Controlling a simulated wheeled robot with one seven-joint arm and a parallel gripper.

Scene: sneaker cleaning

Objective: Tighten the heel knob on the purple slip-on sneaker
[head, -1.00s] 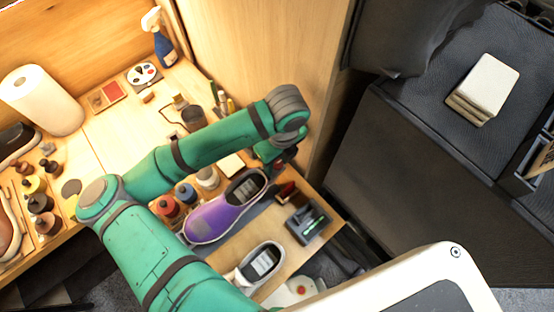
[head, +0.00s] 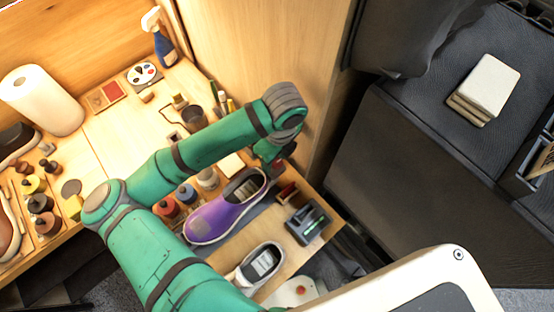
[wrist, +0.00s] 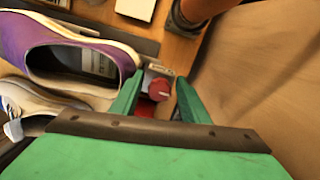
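The purple slip-on sneaker (head: 212,219) lies on the bench with its opening up; it fills the upper left of the wrist view (wrist: 112,60). A small red knob (wrist: 160,88) on a light metal fitting shows just beyond the sneaker's heel end. My gripper (wrist: 160,78) is open, its two green fingers on either side of the knob with a gap showing. Whether the fingertips are level with the knob in depth cannot be told. In the head view my gripper (head: 280,165) is at the sneaker's heel end, partly hidden by my wrist.
A white sneaker (head: 258,265) stands in front of the purple one. A dark device with a green light (head: 307,221) and a small reddish-brown block (head: 287,192) lie right of them. A wooden wall panel (wrist: 265,70) rises close on the right. Bottles and cups stand behind.

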